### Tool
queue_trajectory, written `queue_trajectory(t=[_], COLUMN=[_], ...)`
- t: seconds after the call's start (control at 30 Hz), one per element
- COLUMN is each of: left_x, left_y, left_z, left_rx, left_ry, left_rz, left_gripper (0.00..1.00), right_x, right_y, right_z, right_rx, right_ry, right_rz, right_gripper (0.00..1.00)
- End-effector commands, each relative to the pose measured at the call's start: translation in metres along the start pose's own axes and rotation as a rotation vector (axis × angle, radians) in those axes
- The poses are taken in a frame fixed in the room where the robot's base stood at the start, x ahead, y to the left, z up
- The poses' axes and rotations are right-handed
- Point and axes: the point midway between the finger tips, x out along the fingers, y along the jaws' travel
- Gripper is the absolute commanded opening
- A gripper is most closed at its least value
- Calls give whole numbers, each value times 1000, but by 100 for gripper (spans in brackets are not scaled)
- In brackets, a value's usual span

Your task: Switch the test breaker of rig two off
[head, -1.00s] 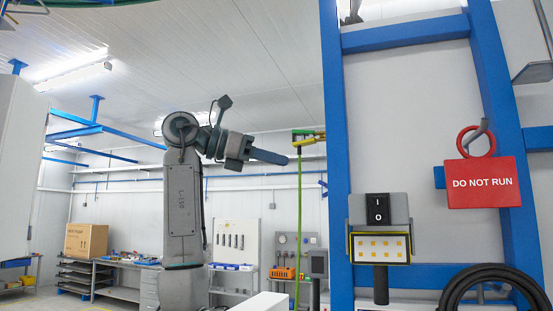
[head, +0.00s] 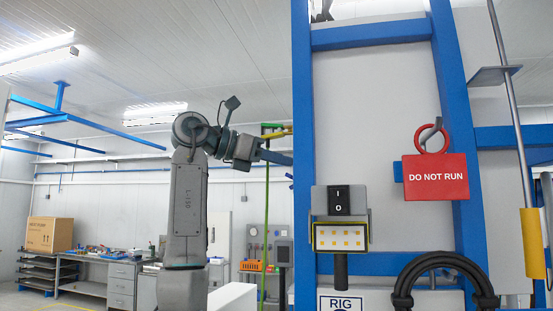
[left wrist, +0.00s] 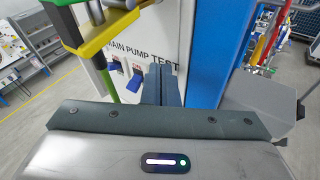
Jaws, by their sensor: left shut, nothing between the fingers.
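In the left wrist view the shut fingers (left wrist: 163,75) point at a white panel lettered MAIN PUMP TEST (left wrist: 150,48), beside a blue switch (left wrist: 135,80). The right gripper is not in view.
A red DO NOT RUN tag (head: 436,177) hangs right of the rocker on a red ring. A black hose (head: 440,262) loops below it. The blue post (head: 301,120) stands between my gripper and the breaker. A green-yellow pole (left wrist: 108,75) is close to my left wrist.

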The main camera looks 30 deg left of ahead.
Motion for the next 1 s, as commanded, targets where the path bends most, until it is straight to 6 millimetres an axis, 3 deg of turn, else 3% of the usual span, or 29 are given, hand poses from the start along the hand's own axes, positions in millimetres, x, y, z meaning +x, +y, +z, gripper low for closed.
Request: queue_trajectory(t=[0.8, 1.0], left_x=[5, 5], left_y=[-3, -3], left_z=[-26, -25], left_rx=[-1, -1], left_ry=[1, 1], left_rz=[-1, -1], left_gripper=[0, 0], right_x=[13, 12], right_y=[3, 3], right_z=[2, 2], right_rx=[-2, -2], right_ry=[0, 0], right_rz=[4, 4], right_gripper=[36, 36])
